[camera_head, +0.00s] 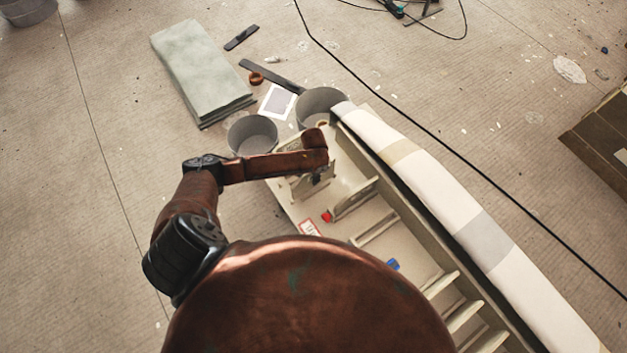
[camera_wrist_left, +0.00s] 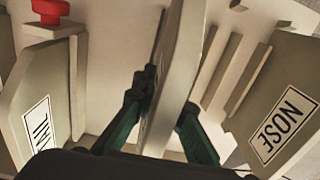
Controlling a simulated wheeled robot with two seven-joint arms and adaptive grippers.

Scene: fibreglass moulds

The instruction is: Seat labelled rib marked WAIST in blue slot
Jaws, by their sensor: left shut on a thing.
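My left gripper (camera_head: 318,178) reaches down into the far end of the long beige mould (camera_head: 425,235). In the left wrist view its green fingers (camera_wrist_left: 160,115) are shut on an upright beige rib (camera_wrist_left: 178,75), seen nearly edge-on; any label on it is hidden. A rib labelled NOSE (camera_wrist_left: 281,125) stands at right in that view. A rib at left (camera_wrist_left: 38,105) has a partly cut label that seems to read TAIL. A blue marker (camera_head: 392,264) is on the mould nearer my body, partly hidden by my body. My right gripper is out of view.
A red marker (camera_head: 327,216) stands beside a rib (camera_head: 355,198) in the mould. Two grey buckets (camera_head: 252,134) (camera_head: 320,104) stand by the mould's far end. White cloth (camera_head: 430,180) covers its right edge. A black cable (camera_head: 450,150) crosses the floor.

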